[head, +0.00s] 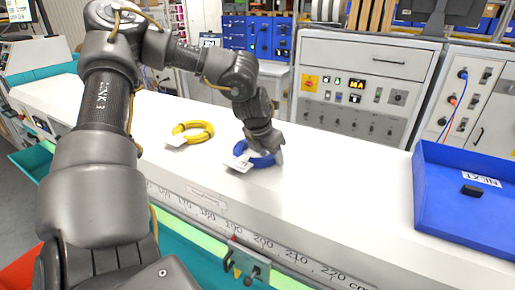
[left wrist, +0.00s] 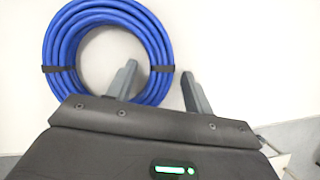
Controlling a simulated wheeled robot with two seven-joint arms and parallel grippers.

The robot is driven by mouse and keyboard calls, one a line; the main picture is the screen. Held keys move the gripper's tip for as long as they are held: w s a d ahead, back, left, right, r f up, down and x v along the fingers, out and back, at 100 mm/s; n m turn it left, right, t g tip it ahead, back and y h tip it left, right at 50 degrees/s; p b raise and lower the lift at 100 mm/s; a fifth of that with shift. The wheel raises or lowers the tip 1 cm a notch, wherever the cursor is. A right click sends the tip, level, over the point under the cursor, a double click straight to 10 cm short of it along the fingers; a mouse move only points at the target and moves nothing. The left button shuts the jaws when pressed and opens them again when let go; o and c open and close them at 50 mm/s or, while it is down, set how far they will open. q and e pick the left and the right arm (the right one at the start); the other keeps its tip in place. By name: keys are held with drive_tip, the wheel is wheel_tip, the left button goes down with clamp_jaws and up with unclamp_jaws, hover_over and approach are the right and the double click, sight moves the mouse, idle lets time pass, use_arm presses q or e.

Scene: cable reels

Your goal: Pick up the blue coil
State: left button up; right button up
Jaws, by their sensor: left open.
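The blue coil (head: 262,160) lies flat on the white bench with a white tag at its left. In the left wrist view the coil (left wrist: 62,50) is a round bundle of blue cable with black ties. My left gripper (head: 268,148) is right over the coil, pointing down. In the left wrist view its fingers (left wrist: 159,68) are apart: one over the coil's hole, the other just outside its right edge, with the cable between them. I cannot tell how low the tips reach. My right gripper is not in view.
A yellow coil (head: 194,131) with a white tag lies on the bench (head: 340,185), left of the blue one. A blue tray (head: 432,190) holding a small black object (head: 472,191) is at the right. The bench between the blue coil and the tray is clear.

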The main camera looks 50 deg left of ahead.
use_arm(q)
drive_tip(key=shift+s, duration=0.1)
drive_tip(key=shift+c, duration=0.3)
clamp_jaws()
drive_tip(key=shift+r, duration=0.2)
drive_tip(key=shift+r, duration=0.2)
drive_tip(key=shift+w+r+b, duration=0.2)
drive_tip(key=shift+r+b, duration=0.5)
drive_tip(key=shift+r, duration=0.5)
drive_tip(key=s+r+b, duration=0.1)
drive_tip(key=s+a+r, duration=0.1)
drive_tip(key=s+r, duration=0.1)
drive_tip(key=s+r+b, duration=0.1)
drive_tip(key=r, duration=0.1)
drive_tip(key=shift+s+a+r+b, duration=0.2)
drive_tip(key=shift+s+a+b, duration=0.05)
drive_tip(key=shift+s+b, duration=0.1)
drive_tip(key=s+a+r+b, duration=0.3)
drive_tip(key=s+r, duration=0.1)
drive_tip(key=s, duration=0.4)
drive_tip(key=shift+s+r, duration=0.25)
drive_tip(key=shift+s, duration=0.15)
